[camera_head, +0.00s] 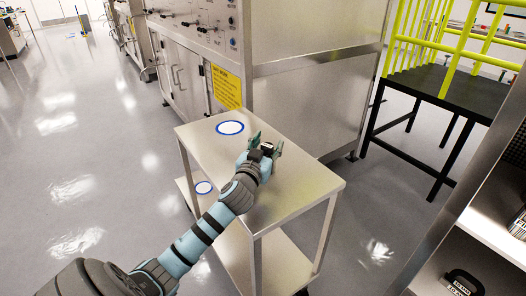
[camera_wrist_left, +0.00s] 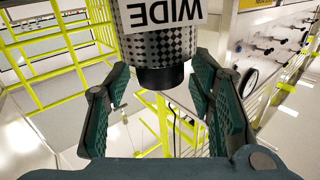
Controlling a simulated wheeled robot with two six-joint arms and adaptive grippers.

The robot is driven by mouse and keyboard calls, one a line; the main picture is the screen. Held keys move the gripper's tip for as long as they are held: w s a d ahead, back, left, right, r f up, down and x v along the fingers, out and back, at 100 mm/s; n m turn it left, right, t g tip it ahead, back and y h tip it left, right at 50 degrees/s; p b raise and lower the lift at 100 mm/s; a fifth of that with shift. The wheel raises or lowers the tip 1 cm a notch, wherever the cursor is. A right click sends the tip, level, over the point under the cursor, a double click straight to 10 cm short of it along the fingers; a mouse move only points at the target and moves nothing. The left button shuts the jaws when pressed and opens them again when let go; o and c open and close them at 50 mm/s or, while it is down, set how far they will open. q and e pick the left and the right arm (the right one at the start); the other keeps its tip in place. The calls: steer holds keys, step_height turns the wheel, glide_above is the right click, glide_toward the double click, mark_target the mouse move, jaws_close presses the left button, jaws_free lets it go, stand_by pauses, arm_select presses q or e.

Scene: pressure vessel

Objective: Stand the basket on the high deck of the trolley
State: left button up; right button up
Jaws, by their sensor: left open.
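The steel trolley has a high deck (camera_head: 299,188) and a low deck (camera_head: 285,268). A blue-rimmed white disc mark (camera_head: 230,128) is on the far left of the high deck, and another mark (camera_head: 204,188) is on the low deck. My left gripper (camera_head: 267,143) is over the high deck, right of the mark, fingers apart. In the left wrist view, a dark checkered cylinder (camera_wrist_left: 155,48) with an upside-down "WIDE" label is beyond the open fingers; I cannot tell whether they touch it. I cannot make out the basket. My right gripper is out of view.
A steel cabinet (camera_head: 310,105) with a yellow notice (camera_head: 227,87) stands behind the trolley. A yellow cage on a black stand (camera_head: 440,87) is at right. A shelf unit at lower right holds a black handled object (camera_head: 462,283). Floor at left is clear.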

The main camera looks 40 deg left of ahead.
arm_select(q)
steer(key=p+v, duration=0.1)
steer(key=v, duration=1.1)
steer(key=shift+r, duration=0.1)
